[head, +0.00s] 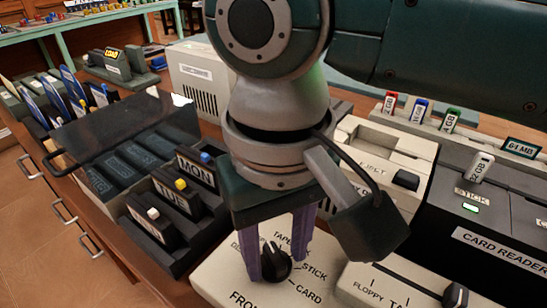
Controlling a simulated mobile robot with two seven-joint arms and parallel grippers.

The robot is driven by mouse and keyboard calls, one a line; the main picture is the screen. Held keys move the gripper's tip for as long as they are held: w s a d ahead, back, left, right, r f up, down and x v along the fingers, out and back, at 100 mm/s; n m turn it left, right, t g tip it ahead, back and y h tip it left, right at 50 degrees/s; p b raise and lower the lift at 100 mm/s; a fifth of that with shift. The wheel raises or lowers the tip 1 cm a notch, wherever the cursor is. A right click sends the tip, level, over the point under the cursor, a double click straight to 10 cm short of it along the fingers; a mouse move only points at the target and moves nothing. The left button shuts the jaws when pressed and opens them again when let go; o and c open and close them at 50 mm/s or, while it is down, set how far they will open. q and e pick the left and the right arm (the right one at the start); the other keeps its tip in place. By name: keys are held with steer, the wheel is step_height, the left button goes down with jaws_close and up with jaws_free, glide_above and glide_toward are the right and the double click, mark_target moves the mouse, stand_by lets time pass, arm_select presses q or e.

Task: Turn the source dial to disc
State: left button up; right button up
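The source dial (276,264) is a black knob on a cream box (222,284) whose front edge reads FROM. Labels around it read TAPE, STICK and CARD; a label at upper left is mostly hidden by a finger. My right gripper (278,268) points down over the dial, one purple finger on each side of it. The fingers stand apart with the knob between them; whether both press on it is unclear. The knob's ridge seems to point toward the upper side, but its exact mark is hard to read. My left gripper is not in view.
A second cream box with a black knob (455,295), marked FLOPPY, stands at right. The card reader (500,250) with an upright stick (480,167) is behind it. My arm covers the upper middle.

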jaws_close()
stand_by(0.5)
steer(key=shift+r+n+p, duration=0.2)
steer(key=shift+n+p, duration=0.3)
steer(key=shift+p, duration=0.3)
steer(key=shift+n+p, duration=1.1)
steer(key=shift+p, duration=0.05)
steer(key=shift+n+p, duration=0.75)
steer(key=shift+n, duration=0.35)
steer(key=shift+w+f+n+p, duration=0.15)
steer(key=shift+n+p, duration=0.35)
steer(key=shift+n, duration=0.8)
